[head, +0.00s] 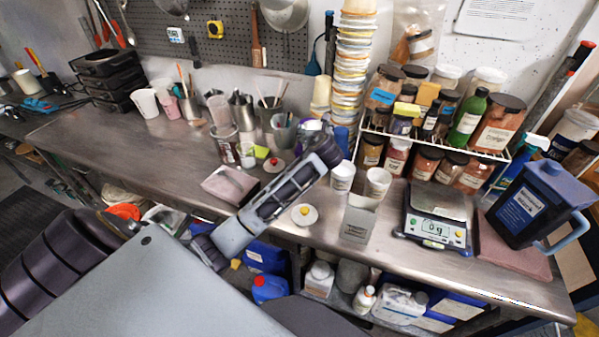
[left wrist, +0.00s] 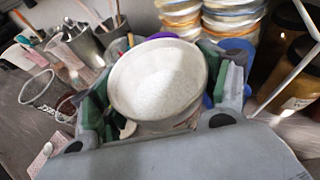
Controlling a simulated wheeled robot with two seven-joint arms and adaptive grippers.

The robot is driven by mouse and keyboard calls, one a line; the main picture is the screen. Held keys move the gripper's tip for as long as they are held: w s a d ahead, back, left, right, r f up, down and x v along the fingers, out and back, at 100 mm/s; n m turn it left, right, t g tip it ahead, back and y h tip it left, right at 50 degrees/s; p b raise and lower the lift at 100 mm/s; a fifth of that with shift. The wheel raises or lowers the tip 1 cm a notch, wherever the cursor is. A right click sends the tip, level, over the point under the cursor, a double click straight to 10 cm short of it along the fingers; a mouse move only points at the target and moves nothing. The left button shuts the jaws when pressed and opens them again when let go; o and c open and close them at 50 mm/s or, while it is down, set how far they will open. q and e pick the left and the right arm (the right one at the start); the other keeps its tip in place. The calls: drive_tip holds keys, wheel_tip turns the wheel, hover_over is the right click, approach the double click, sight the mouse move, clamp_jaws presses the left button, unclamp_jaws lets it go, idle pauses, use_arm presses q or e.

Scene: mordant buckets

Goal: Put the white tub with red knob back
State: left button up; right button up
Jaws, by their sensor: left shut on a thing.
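My left gripper (head: 322,146) reaches over the bench from the left, above the back middle of the tabletop. In the left wrist view its green-padded fingers (left wrist: 165,85) are shut on the sides of a round white tub (left wrist: 157,78). The tub has no lid on and looks pale and white inside. In the head view the gripper mostly hides this tub. A small white lid with a red knob (head: 273,164) lies on the bench, just left of my gripper. Another round lid with a yellow knob (head: 304,215) lies near the front edge. My right gripper is not in view.
Two white tubs (head: 378,183) stand right of my gripper beside a grey box (head: 358,221). Tool-filled cups (head: 241,108) stand left, a tall cup stack (head: 353,70) behind. A scale (head: 437,215), jar rack (head: 440,148) and dark jug (head: 535,205) fill the right.

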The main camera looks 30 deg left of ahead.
use_arm(q)
drive_tip(key=shift+s+a+f+n, duration=0.1)
drive_tip(key=shift+a+f+n, duration=0.3)
drive_tip(key=shift+a, duration=0.4)
drive_tip(key=shift+s+a+f+g+y, duration=0.2)
drive_tip(key=shift+a+f+g+y, duration=0.1)
drive_tip(key=shift+s+a+f, duration=0.2)
drive_tip(key=shift+s+a+f+n+g+y, duration=0.15)
drive_tip(key=shift+s+n+g+y, duration=0.2)
drive_tip(key=shift+s, duration=0.25)
drive_tip(key=shift+w+f, duration=0.1)
drive_tip(key=shift+f, duration=3.1)
